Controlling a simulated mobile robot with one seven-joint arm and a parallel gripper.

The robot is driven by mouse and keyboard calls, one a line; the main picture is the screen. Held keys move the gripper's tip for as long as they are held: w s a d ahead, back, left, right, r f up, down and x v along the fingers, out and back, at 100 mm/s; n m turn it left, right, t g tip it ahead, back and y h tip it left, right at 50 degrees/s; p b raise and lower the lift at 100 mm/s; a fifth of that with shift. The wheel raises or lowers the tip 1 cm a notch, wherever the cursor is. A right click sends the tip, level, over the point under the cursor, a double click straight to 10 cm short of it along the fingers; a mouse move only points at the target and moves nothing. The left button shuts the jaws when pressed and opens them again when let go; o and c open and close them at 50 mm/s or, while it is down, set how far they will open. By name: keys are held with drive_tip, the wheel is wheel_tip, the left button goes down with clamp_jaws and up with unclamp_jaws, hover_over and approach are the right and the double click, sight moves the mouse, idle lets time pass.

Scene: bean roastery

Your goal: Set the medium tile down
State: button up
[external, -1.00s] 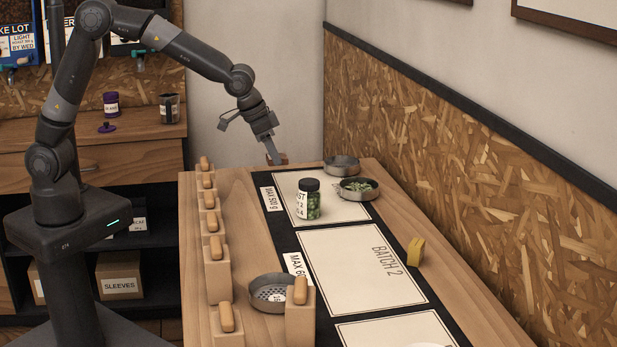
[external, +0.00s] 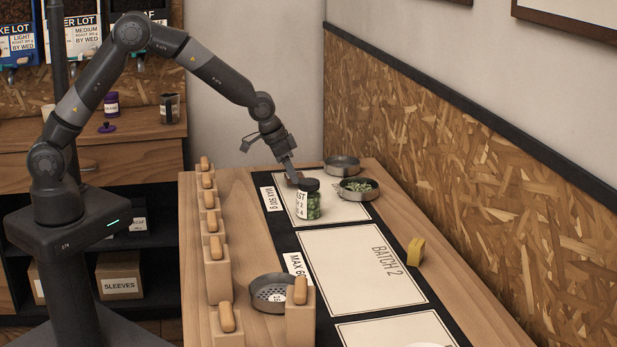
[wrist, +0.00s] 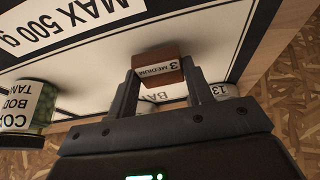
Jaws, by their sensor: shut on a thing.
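The medium tile (wrist: 158,70) is a small brown block with a white label reading "3 MEDIUM" in the wrist view. My gripper (wrist: 160,85) is shut on it, with one finger at each side. In the external view my gripper (external: 293,178) is over the far end of the top white batch panel (external: 345,210), just behind the labelled jar. The tile is mostly hidden there by the fingers and jar. I cannot tell whether it touches the panel.
A jar of green beans (external: 307,202) stands close by on the panel. A tin of green beans (external: 358,189) and another tin (external: 341,165) are to the right. Wooden blocks (external: 217,270) line the left edge. The BATCH 2 panel (external: 350,270) is clear; a yellow block (external: 416,251) is beside it.

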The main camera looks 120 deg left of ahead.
drive_tip(key=shift+f, duration=0.55)
drive_tip(key=shift+f, duration=0.15)
drive_tip(key=o, duration=1)
drive_tip(key=v, duration=1.2)
